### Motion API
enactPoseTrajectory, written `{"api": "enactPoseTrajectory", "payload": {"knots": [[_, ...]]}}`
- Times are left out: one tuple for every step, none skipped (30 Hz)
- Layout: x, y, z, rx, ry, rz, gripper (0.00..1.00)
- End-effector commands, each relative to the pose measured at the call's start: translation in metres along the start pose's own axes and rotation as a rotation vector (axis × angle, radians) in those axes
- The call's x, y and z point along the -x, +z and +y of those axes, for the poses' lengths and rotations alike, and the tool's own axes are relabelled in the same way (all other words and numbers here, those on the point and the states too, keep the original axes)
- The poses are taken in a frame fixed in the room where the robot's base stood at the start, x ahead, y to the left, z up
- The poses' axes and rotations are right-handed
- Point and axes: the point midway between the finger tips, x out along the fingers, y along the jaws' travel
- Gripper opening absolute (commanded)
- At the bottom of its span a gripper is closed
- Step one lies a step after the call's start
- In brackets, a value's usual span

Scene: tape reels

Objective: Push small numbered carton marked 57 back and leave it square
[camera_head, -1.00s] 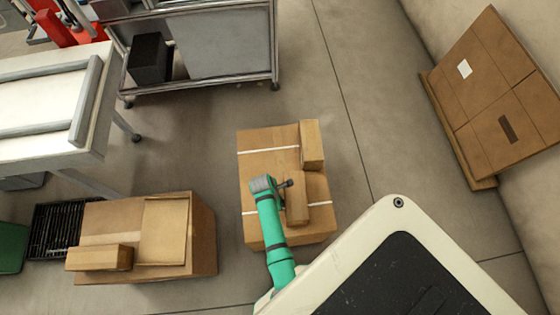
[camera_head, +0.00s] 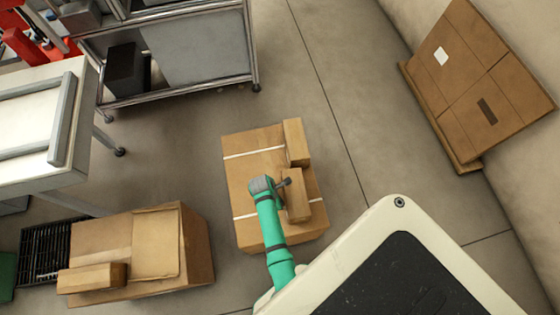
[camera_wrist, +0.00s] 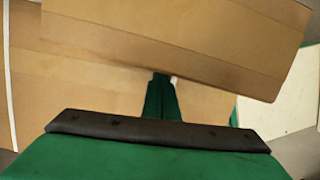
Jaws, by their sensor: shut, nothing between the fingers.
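A small brown carton (camera_head: 296,197) lies on top of a large taped carton (camera_head: 240,185) in the head view. My gripper (camera_head: 286,183) is shut and empty at the small carton's left side, appearing to touch it. In the wrist view the closed fingertips (camera_wrist: 161,80) meet the lower edge of the small carton (camera_wrist: 200,35), which lies slightly tilted across the picture. A second small carton (camera_head: 296,142) sits at the large carton's back right corner, close to the first one's far end. I cannot read the number 57 on any carton.
Another large carton (camera_head: 195,250) stands at left with a small carton (camera_head: 90,278) on it. A metal cart (camera_head: 200,48) and a white table (camera_head: 30,125) stand behind. Flat cartons (camera_head: 480,90) lean on the right wall. The floor between is clear.

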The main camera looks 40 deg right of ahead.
Motion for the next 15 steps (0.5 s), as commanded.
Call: {"api": "enactPoseTrajectory", "payload": {"knots": [[0.001,-0.005,-0.001,0.003,0.000,0.000,0.00],[0.002,-0.008,-0.001,0.004,0.000,0.000,0.00],[0.003,-0.014,-0.002,0.003,0.000,0.000,0.00],[0.005,-0.018,-0.002,0.004,0.000,0.000,0.00],[0.006,-0.024,-0.003,0.005,0.001,0.000,0.00],[0.008,-0.031,-0.003,0.004,0.001,0.000,0.00],[0.011,-0.035,-0.004,0.002,0.002,0.000,0.00],[0.019,-0.032,-0.003,-0.001,0.004,0.000,0.00],[0.028,-0.032,-0.002,-0.001,0.005,0.000,0.00],[0.035,-0.032,-0.003,-0.001,0.005,0.000,0.00],[0.042,-0.032,-0.002,-0.001,0.005,0.001,0.00],[0.050,-0.032,-0.003,-0.001,0.004,0.000,0.00],[0.056,-0.032,-0.003,-0.001,0.004,0.000,0.00],[0.061,-0.031,-0.003,-0.001,0.004,0.001,0.00],[0.069,-0.031,-0.003,-0.003,0.002,0.000,0.00]]}}
